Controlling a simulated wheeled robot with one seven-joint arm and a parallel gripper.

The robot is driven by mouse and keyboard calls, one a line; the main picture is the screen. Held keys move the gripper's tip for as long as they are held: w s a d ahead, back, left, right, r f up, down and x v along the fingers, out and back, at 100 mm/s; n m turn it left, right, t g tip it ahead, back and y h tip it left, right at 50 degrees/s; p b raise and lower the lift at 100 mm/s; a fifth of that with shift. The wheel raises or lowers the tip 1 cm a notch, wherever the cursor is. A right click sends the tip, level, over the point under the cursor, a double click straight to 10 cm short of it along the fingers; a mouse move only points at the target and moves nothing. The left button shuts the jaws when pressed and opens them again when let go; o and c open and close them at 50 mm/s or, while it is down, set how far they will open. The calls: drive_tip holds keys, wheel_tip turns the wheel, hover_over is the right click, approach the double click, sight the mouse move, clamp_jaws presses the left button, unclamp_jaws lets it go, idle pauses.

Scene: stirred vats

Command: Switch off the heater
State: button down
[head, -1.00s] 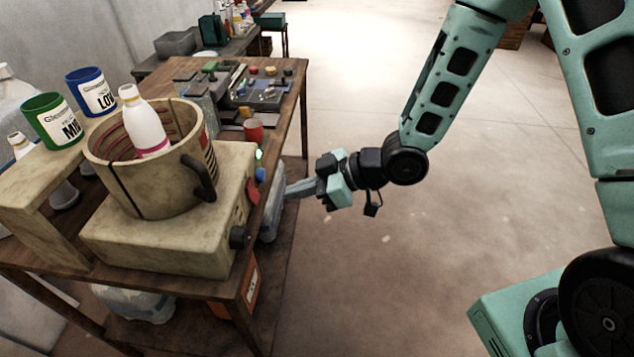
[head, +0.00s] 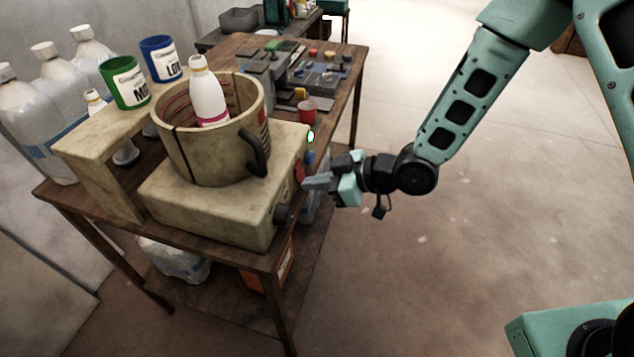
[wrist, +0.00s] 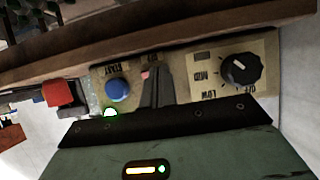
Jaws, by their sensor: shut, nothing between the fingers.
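The heater (head: 210,205) is a beige box on the wooden table, with a beige pot (head: 190,150) on top. Its front panel holds a lit green lamp (head: 311,136), a blue button (head: 309,158), a red control (head: 299,173) and a dark knob (head: 283,213). In the wrist view the blue button (wrist: 118,90) is left of my fingers, and the black dial (wrist: 241,69) with LOW and MID marks is right. My gripper (head: 308,183) is shut and empty, its tips at the red control. The fingers (wrist: 157,85) mostly hide it; I cannot tell whether they touch.
A white bottle (head: 207,95) stands in the pot. Green (head: 130,82) and blue (head: 159,58) cans stand on a raised shelf. The floor (head: 450,250) right of the table is clear.

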drive_tip(key=shift+w+a+f+y+b, duration=0.15)
drive_tip(key=shift+f+y+b, duration=0.15)
drive_tip(key=shift+f+b, duration=0.35)
drive_tip(key=shift+r+p, duration=0.45)
drive_tip(key=shift+r, duration=0.1)
drive_tip(key=shift+r+p, duration=0.6)
drive_tip(key=shift+r, duration=0.1)
